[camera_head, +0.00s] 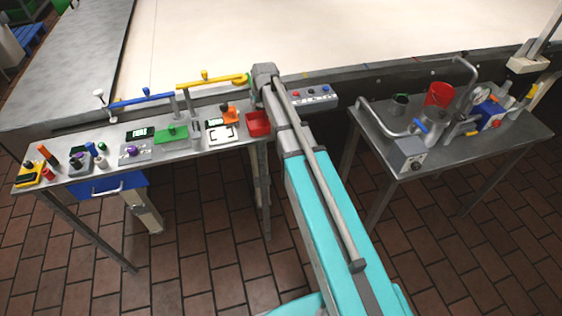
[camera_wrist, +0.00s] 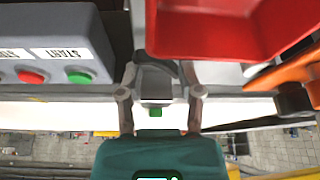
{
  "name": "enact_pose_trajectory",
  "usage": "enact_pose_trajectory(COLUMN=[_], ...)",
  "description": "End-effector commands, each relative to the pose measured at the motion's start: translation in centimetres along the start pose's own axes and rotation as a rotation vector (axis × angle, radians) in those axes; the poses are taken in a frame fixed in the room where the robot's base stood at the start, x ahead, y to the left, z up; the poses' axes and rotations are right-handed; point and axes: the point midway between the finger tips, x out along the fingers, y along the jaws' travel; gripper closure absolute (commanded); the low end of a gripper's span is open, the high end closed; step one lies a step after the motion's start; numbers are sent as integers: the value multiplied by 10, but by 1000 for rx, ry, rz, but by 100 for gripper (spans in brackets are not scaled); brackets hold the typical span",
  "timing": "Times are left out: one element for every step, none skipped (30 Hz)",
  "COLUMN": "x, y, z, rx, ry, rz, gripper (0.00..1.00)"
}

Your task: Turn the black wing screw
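I cannot make out the black wing screw for certain in either view. A small dark knob shows on the front of the grey box (camera_head: 408,155) on the right table, but its shape is too small to tell. My gripper (camera_head: 262,72) is at the far end of my arm, over the back right corner of the left table. In the wrist view my gripper's two fingers (camera_wrist: 157,75) stand either side of a dark grey block with a green piece below it. Whether they touch it is unclear.
A red bin (camera_head: 258,124) and a grey button box (camera_head: 315,98) are close to my gripper. A yellow-handled bar (camera_head: 212,82) and a blue bar (camera_head: 143,100) stand along the left table's back. The right table (camera_head: 382,143) holds a metal pipe and a red bucket (camera_head: 438,95).

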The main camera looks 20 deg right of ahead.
Motion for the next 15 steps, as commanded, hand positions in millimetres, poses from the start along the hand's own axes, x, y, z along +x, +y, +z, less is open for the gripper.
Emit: enact_pose_trajectory(x=[0,0,0,0,0,0,0,-2,-10,-13,-16,-19,-22,-25,-28], y=[-1,-1,-1,-1,-1,-1,-1,-1,-1,-1,-2,-2,-2,-2,-2], z=[0,0,0,0,0,0,0,0,-1,-1,-1,-1,-1,-1,-1], rx=[23,38,58,73,88,108,123,136,133,132,132,131,131,131,130], ry=[0,0,0,0,0,0,0,0,-1,-1,-1,-1,-1,-1,-1], rz=[9,15,24,31,37,44,51,57,55,54,54,54,54,54,54], gripper=[54,54,54,54,54,54,54,54,54,54,54,54,54,54,54])
